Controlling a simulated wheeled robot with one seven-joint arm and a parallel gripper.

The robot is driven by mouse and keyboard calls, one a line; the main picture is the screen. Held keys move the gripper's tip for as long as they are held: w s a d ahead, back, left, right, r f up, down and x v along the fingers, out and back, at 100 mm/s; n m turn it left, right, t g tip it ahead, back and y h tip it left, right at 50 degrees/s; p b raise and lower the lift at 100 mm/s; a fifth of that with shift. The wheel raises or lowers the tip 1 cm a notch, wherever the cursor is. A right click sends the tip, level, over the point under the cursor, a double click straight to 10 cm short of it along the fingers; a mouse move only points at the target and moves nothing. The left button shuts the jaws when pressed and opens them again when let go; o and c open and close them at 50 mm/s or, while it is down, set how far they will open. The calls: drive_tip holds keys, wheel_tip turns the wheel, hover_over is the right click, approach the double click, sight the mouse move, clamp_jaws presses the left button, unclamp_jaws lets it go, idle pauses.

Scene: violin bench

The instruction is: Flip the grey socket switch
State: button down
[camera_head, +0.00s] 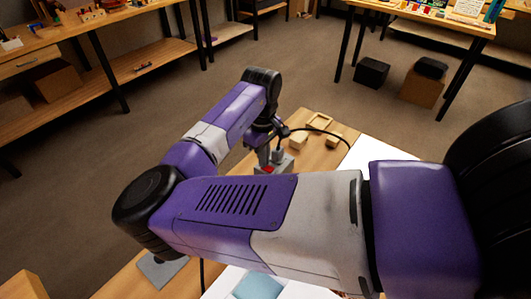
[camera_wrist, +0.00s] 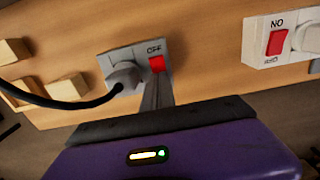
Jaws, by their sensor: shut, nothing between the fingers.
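The grey socket (camera_wrist: 118,58) is in the upper middle of the wrist view, with a grey plug in it, a red switch (camera_wrist: 157,64) and the label "OFF" above the switch. My gripper (camera_wrist: 156,80) is shut and empty, its fingertips just below the red switch in this view. I cannot tell whether they touch it. In the head view the grey socket (camera_head: 284,163) sits on the wooden bench beyond my arm, with a bit of red showing. My gripper (camera_head: 264,165) is beside it, partly hidden by my arm.
A white socket (camera_wrist: 254,42) with a red switch marked "NO" is at the right of the wrist view. A black cable (camera_wrist: 60,101) runs left from the grey plug. Small wooden blocks (camera_wrist: 66,87) lie at left. White paper (camera_head: 372,156) lies on the bench.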

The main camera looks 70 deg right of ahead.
drive_tip(key=shift+f, duration=0.65)
drive_tip(key=shift+s, duration=0.1)
drive_tip(key=shift+s+a+r+p, duration=0.15)
drive_tip(key=shift+s+p, duration=0.5)
drive_tip(key=shift+p, duration=0.25)
drive_tip(key=r+p, duration=0.1)
drive_tip(key=r, duration=0.1)
drive_tip(key=w+r+p, duration=0.1)
drive_tip(key=p, duration=0.1)
drive_tip(key=r+p, duration=0.1)
drive_tip(key=r, duration=0.1)
drive_tip(key=shift+w+d+r, duration=0.25)
drive_tip(key=shift+w+r, duration=0.1)
drive_tip(key=shift+w, duration=0.05)
wheel_tip(320, 180, up, 9)
drive_tip(key=w, duration=0.1)
drive_tip(key=shift+w+r+b, duration=0.15)
drive_tip(key=shift+b, duration=0.25)
drive_tip(key=shift+d, duration=0.1)
